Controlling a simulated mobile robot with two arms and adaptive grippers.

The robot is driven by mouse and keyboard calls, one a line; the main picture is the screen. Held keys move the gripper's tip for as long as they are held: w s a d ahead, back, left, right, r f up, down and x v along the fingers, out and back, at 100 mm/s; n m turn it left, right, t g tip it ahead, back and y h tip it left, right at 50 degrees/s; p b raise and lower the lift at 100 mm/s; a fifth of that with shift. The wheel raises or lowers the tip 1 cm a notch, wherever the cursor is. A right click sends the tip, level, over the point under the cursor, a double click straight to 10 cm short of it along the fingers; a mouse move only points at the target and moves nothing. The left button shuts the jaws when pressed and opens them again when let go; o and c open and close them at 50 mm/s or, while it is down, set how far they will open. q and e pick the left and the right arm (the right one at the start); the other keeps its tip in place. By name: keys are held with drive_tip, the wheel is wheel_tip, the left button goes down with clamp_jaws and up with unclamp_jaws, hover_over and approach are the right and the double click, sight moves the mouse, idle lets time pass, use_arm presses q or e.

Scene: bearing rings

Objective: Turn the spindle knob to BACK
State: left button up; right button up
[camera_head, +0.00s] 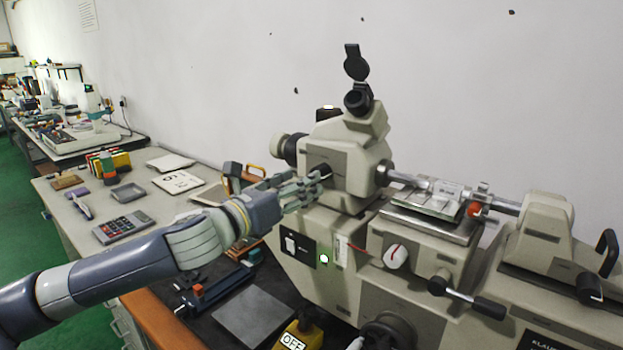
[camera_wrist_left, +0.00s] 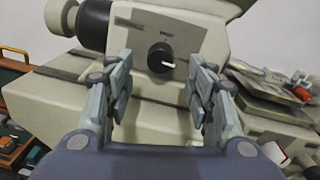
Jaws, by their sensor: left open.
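The black round knob (camera_wrist_left: 161,57) is on the sloped grey face of the machine's headstock, with a white pointer line on it. The line lies nearly level, tipping slightly down to the right. Small lettering beside the knob is too blurred to read. My left gripper (camera_wrist_left: 160,76) is open, its fingers on either side of the knob in the wrist view and apart from it. In the head view my left gripper (camera_head: 322,178) is in front of the headstock (camera_head: 350,150) and largely hides the knob. My right gripper is not in view.
A white knob (camera_head: 396,256) with a red line is on the machine's front. A lever handle (camera_head: 470,298) sticks out lower right. A yellow box marked OFF (camera_head: 298,335) stands below. The bench at left holds a calculator (camera_head: 122,227) and trays.

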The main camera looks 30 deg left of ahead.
use_arm(q)
drive_tip(key=w+p, duration=0.2)
drive_tip(key=w, duration=0.2)
drive_tip(key=shift+r, duration=0.15)
drive_tip(key=shift+w+d, duration=0.15)
drive_tip(key=shift+w, duration=0.25)
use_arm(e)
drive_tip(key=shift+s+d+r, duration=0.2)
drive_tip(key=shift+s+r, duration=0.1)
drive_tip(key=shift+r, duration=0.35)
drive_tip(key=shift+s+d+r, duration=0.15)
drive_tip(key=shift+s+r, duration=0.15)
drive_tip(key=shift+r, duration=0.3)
use_arm(q)
drive_tip(key=c, duration=1.1)
drive_tip(key=shift+o, duration=0.2)
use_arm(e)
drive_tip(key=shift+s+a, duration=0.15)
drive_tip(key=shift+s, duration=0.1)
